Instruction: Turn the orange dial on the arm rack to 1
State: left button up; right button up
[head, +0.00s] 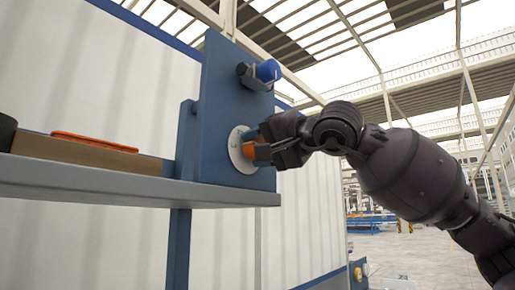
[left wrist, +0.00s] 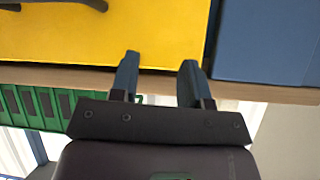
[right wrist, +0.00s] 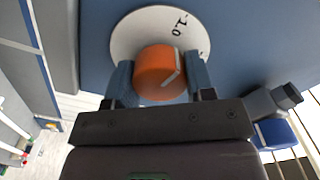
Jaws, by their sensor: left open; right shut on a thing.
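The orange dial (right wrist: 158,73) sits on a round white plate (right wrist: 125,38) fixed to the blue panel of the arm rack (head: 215,100). A pale pointer line shows on the dial, and the marks "1" and "0" show on the plate beyond it. My right gripper (right wrist: 158,85) is shut on the dial, one finger on each side. In the head view the dial (head: 248,151) is partly hidden by my right gripper (head: 262,150). My left gripper (left wrist: 160,70) is open and empty, with its fingers by a yellow surface (left wrist: 100,30); it is outside the head view.
A blue knob (head: 268,70) on a dark mount sticks out above the dial. A grey shelf (head: 130,185) runs left from the panel and carries a brown box with an orange item (head: 95,141). Green bins (left wrist: 35,105) stand below a wooden edge in the left wrist view.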

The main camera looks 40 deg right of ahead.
jog(key=shift+n, duration=0.8)
jog(key=o, duration=0.9)
